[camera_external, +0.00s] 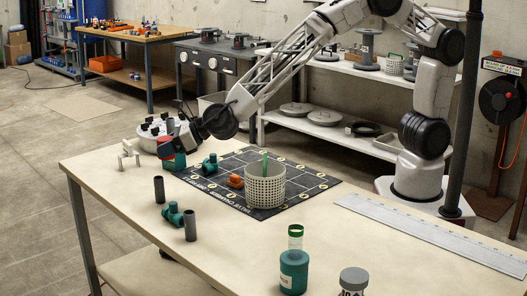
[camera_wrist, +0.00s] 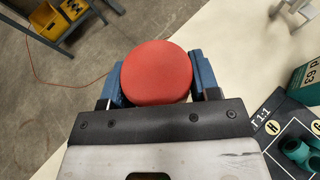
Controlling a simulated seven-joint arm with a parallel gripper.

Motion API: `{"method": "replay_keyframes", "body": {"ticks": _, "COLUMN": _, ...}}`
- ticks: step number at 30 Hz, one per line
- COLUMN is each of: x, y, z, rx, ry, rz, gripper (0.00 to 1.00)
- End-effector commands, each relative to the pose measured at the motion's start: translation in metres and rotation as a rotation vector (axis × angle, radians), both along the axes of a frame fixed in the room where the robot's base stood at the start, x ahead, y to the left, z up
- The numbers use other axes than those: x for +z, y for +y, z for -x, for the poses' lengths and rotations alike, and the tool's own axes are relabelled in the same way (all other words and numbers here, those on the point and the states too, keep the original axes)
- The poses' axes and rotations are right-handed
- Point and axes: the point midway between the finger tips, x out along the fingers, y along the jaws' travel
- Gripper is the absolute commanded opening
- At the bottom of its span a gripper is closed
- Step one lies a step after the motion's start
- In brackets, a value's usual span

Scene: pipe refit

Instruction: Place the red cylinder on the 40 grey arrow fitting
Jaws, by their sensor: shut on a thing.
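My gripper (camera_wrist: 157,82) is shut on the red cylinder (camera_wrist: 156,72), with a blue finger on each side of its round top. In the external view my gripper (camera_external: 172,147) is above the far left part of the table, beside a teal block (camera_external: 176,162). That block, marked "d 63", also shows at the right edge of the wrist view (camera_wrist: 306,80). Teal fittings lie on the black mat (camera_external: 210,162) and near the front edge (camera_external: 173,214). I cannot make out a "40" mark or grey arrow on either.
A cream perforated basket (camera_external: 266,187) and an orange fitting (camera_external: 236,181) are on the mat. Grey tubes (camera_external: 159,189) (camera_external: 190,226) stand near the left edge.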

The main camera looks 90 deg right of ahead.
Motion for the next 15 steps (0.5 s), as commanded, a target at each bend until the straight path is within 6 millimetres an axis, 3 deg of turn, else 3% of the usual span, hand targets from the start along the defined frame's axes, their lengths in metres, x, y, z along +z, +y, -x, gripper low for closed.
{"method": "replay_keyframes", "body": {"ticks": 15, "x": 0.036, "y": 0.089, "z": 0.057, "rx": 0.189, "ry": -0.003, "rz": -0.004, "gripper": 0.11}}
